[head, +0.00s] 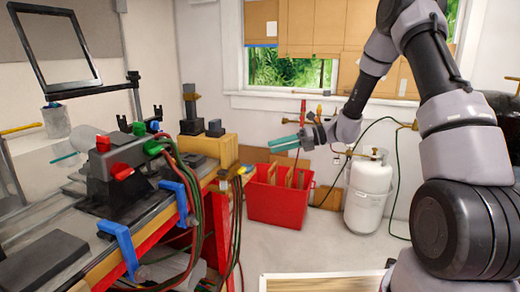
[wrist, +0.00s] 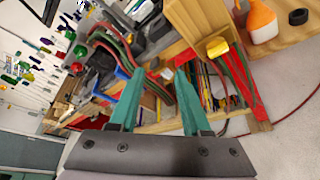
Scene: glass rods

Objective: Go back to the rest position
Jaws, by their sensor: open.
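My gripper (head: 286,143) is at the end of my raised arm, near the middle of the head view. Its two teal fingers point left toward the workbench. In the wrist view my gripper (wrist: 157,92) shows its fingers spread apart with nothing between them. It is in free air, to the right of the bench end and apart from it.
A workbench (head: 105,262) with a torch fixture, hoses and blue clamps fills the left. A red bin (head: 278,204) holding wooden pieces stands on the floor. A white gas cylinder (head: 369,193) stands right of it.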

